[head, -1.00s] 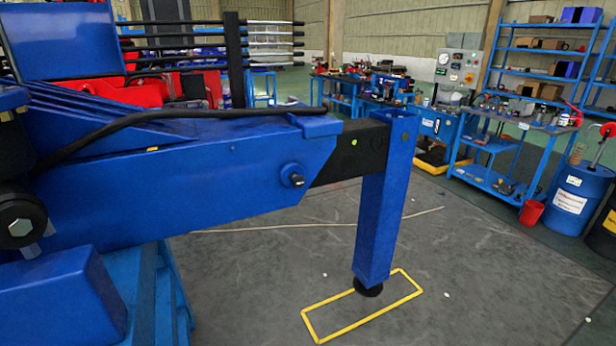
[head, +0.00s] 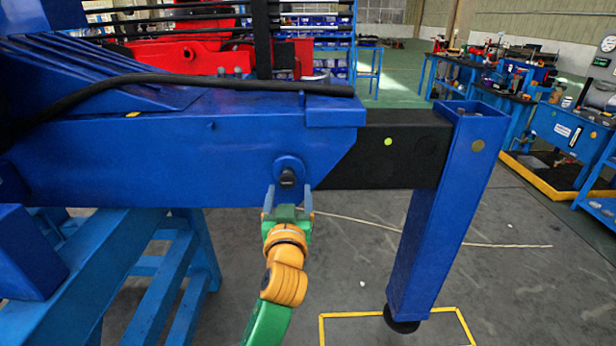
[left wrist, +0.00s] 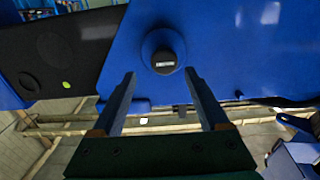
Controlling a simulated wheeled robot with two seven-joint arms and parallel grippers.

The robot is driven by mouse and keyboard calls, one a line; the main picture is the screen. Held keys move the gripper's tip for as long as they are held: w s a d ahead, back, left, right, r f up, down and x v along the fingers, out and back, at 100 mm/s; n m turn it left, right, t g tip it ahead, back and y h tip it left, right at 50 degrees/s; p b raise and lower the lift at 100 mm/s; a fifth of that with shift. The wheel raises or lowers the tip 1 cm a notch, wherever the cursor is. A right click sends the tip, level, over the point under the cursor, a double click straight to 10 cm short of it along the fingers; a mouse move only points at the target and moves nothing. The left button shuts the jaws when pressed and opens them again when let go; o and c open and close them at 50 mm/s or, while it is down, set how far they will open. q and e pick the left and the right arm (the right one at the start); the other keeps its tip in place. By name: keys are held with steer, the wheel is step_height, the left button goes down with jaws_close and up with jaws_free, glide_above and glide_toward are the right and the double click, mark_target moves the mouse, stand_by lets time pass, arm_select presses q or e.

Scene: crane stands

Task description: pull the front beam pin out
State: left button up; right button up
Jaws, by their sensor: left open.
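The front beam pin (head: 287,177) shows as a dark round head in a blue round collar on the side of the blue outer beam (head: 180,150). In the left wrist view the pin (left wrist: 165,62) faces the camera, with a small pale label on its end. My left gripper (head: 288,194) is open just below the pin, its two fingers pointing up toward it. In the left wrist view the fingertips of the gripper (left wrist: 159,76) lie to either side below the pin head, with nothing between them. I cannot tell whether they touch the collar. My right gripper is not in view.
A black inner beam (head: 390,150) with a green dot runs from the blue beam to an upright blue leg (head: 440,220). A black hose (head: 200,80) lies along the top. A blue support stand (head: 160,250) is at the lower left.

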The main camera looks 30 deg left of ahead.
mark_target(287, 182)
arm_select(q)
steer(key=x, duration=0.5)
steer(key=shift+a+p, duration=0.3)
steer(key=shift+a, duration=0.15)
steer(key=shift+w+f, duration=0.1)
steer(key=shift+w, duration=0.15)
steer(key=shift+s, duration=0.1)
steer(key=shift+c, duration=0.2)
jaws_close()
stand_by(0.4)
